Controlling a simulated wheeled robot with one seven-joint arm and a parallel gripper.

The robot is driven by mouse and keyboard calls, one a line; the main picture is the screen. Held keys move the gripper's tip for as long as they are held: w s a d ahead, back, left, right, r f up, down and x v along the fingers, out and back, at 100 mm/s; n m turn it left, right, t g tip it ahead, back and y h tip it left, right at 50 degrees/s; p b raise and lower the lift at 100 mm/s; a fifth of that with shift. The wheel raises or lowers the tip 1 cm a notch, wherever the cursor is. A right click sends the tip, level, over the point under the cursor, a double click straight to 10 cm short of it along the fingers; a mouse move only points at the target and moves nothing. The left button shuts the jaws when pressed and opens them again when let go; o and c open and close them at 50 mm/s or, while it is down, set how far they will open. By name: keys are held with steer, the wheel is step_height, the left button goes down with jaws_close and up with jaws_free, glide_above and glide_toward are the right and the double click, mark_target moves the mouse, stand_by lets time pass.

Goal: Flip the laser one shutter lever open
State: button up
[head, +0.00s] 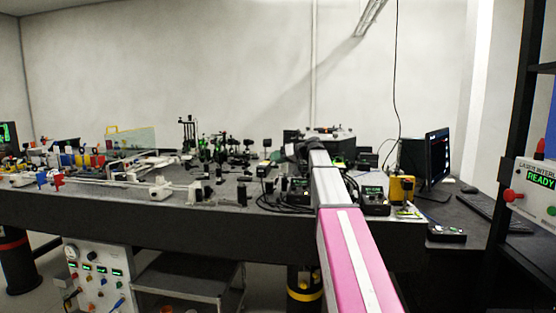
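My arm reaches from the bottom of the head view over the front edge of the optical bench (215,221). My gripper (297,151) is a small dark shape at the arm's far end, over the back right part of the bench. Its fingers are too small and dark to tell whether they are open or shut. I cannot pick out the laser one shutter lever; my arm may hide it. Black boxes with small green displays stand on either side of my arm, one to its left (299,189) and one to its right (375,200). A yellow box (402,189) stands farther right.
Small dark optic mounts crowd the middle of the bench. White tubes and coloured valves (57,180) fill its left. A monitor (437,156) and keyboard (482,204) are at the right. A panel reading READY (530,187) hangs on a black rack at the far right.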

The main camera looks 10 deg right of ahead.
jaws_close()
steer(key=shift+d+f+t+y, duration=0.2)
steer(key=shift+f+t+y, duration=0.15)
steer(key=shift+y, duration=0.55)
jaws_free()
steer(key=shift+r, duration=0.1)
